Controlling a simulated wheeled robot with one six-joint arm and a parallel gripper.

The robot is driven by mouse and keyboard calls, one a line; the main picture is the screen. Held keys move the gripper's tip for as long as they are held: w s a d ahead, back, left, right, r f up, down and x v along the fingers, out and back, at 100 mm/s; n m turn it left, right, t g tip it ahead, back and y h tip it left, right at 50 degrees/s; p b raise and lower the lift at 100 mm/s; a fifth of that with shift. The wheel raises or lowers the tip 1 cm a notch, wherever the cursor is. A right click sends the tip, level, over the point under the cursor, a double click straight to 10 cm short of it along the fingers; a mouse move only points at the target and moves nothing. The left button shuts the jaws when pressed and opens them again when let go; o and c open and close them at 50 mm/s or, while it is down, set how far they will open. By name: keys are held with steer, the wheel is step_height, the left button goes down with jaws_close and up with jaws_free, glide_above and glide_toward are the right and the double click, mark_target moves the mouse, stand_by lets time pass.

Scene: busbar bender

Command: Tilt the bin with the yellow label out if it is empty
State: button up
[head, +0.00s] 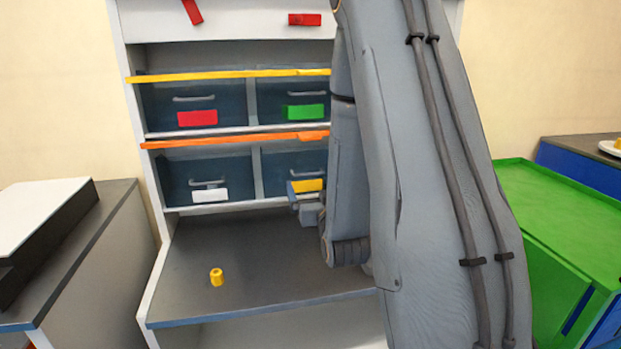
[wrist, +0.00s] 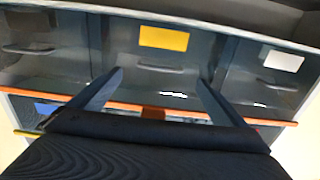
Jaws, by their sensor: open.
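The yellow label (head: 308,186) is on a dark blue-grey bin in the lower row of the cabinet, mostly hidden behind my arm in the head view. In the wrist view, which is turned over, the yellow label (wrist: 164,38) and the bin's front (wrist: 135,55) with its grey handle (wrist: 155,67) are near the middle. The bin appears closed, and its inside cannot be seen. My gripper (wrist: 160,80) is open and empty, its two fingers pointing toward the bin, one on each side of the handle. It also shows in the head view (head: 303,200) close to the label.
A bin with a white label (head: 210,195) is beside it; red- (head: 197,118) and green-labelled (head: 306,112) bins are above. An orange rail (head: 230,139) runs over the lower row. A small yellow part (head: 216,277) stands on the grey shelf (head: 260,270). A green cart (head: 565,215) is right.

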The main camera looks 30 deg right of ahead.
mark_target(309, 175)
steer(key=x, duration=0.6)
steer(key=shift+w+p, duration=0.2)
steer(key=shift+p, duration=0.2)
steer(key=shift+f, duration=0.1)
steer(key=c, duration=1.5)
steer(key=shift+d, duration=0.15)
